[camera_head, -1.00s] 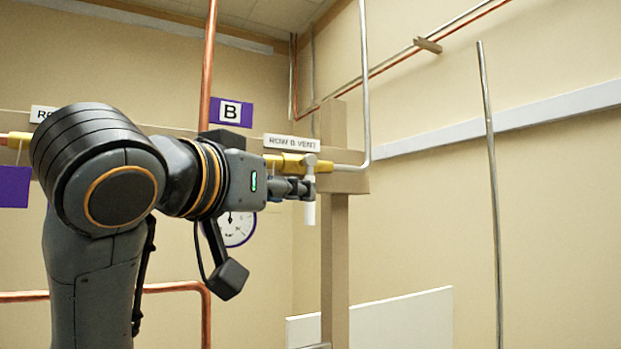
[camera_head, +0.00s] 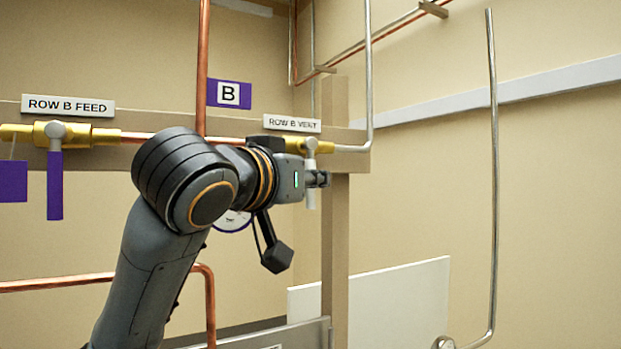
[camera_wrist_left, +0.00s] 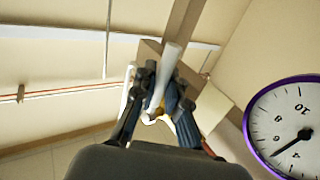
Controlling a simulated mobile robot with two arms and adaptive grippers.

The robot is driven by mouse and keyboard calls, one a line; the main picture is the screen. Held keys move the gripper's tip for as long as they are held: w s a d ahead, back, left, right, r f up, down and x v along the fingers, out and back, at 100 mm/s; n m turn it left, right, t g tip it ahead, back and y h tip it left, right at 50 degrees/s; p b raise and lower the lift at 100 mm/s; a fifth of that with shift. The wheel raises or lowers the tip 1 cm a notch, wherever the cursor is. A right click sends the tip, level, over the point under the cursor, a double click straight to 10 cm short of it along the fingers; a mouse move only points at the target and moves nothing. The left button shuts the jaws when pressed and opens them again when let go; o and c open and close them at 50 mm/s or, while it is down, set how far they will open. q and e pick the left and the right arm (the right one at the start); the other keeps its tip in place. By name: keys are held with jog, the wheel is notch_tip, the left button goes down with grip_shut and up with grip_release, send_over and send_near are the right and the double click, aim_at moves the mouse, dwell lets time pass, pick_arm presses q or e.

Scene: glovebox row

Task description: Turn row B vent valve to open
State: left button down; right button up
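The row B vent valve (camera_head: 311,147) is a yellow body on the pipe under the label "ROW B VENT" (camera_head: 292,124). Its pale handle (camera_head: 311,198) hangs straight down, across the pipe. My left gripper (camera_head: 318,179) is at the handle and hides its middle. In the left wrist view the pale handle (camera_wrist_left: 171,58) runs between the two dark fingers of my left gripper (camera_wrist_left: 162,88). The fingers lie close on both sides and appear shut on it. My right gripper is not in view.
The row B feed valve (camera_head: 65,132), with a purple handle (camera_head: 55,185) hanging down, is at the left. A gauge (camera_wrist_left: 292,130) is beside the gripper in the left wrist view. A wooden post (camera_head: 335,240) stands behind the vent valve. A thin metal pipe (camera_head: 494,180) stands at right.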

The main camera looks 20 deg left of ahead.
pick_arm(q)
jog(key=shift+w+d+f+b, duration=0.1)
jog(key=shift+w+f+b, duration=0.1)
jog(key=shift+b, duration=0.2)
jog(key=n+t+b, duration=0.1)
jog(key=t+b, duration=0.1)
jog(key=b, duration=0.1)
jog(key=w+d+n+t+b, duration=0.1)
jog(key=n+t+b, duration=0.1)
jog(key=b, duration=0.2)
jog(key=w+d+n+t+y+b, duration=0.1)
jog(key=n+b, duration=0.1)
jog(key=b, duration=0.1)
jog(key=shift+r+t+b, duration=0.35)
jog(key=shift+t+b, duration=0.05)
jog(key=c, duration=1.4)
grip_release()
jog(key=shift+s+r, duration=0.1)
jog(key=shift+r, duration=0.05)
jog(key=shift+s+r, duration=0.1)
